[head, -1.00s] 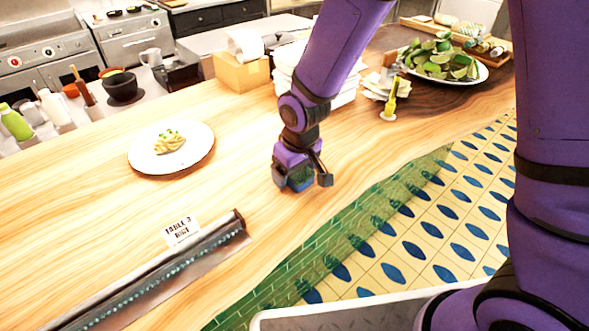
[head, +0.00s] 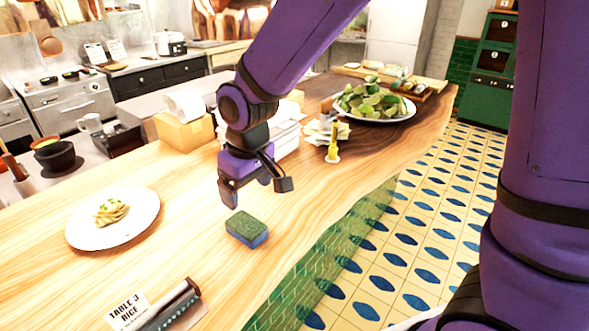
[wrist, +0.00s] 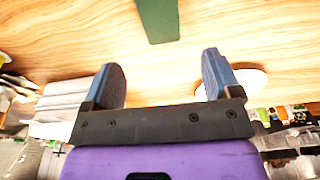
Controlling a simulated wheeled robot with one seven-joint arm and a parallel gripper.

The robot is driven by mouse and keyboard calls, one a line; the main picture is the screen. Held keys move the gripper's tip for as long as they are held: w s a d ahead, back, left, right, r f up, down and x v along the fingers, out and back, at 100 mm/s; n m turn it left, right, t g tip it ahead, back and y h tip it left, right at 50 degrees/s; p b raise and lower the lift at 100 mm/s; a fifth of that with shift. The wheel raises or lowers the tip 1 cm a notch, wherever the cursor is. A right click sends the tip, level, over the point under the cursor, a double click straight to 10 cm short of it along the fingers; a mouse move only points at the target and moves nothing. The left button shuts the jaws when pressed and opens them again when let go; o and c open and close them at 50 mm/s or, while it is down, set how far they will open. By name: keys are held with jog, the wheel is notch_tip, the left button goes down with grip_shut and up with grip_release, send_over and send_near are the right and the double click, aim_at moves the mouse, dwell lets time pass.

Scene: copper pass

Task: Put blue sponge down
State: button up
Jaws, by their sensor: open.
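The blue sponge (head: 247,229) lies flat on the wooden counter (head: 185,245) near its front edge, with its green scouring side up. It also shows at the top of the wrist view as a green block (wrist: 158,18), cut off by the frame edge. My gripper (head: 258,192) is open and empty, above and a little behind the sponge in the head view. In the wrist view the two fingers (wrist: 164,78) are spread apart with only bare counter between them, and the sponge is beyond their tips.
A plate of pasta (head: 88,233) is to the left. A "Table 3 rice" card (head: 128,311) and a dark rail (head: 172,307) are at the front. A plate of limes (head: 400,116) is farther right.

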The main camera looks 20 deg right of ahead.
jog(key=s+d+r+m+t, duration=0.2)
jog(key=s+d+r+m, duration=0.1)
jog(key=s+d+r, duration=0.5)
jog(key=s+d+r+m+t, duration=0.1)
jog(key=s+d+r+m, duration=0.2)
jog(key=s+d+r, duration=0.5)
jog(key=s+d, duration=0.1)
jog(key=d, duration=0.6)
jog(key=shift+d+r+m+t+h, duration=0.25)
jog(key=shift+r+m+t+h, duration=0.15)
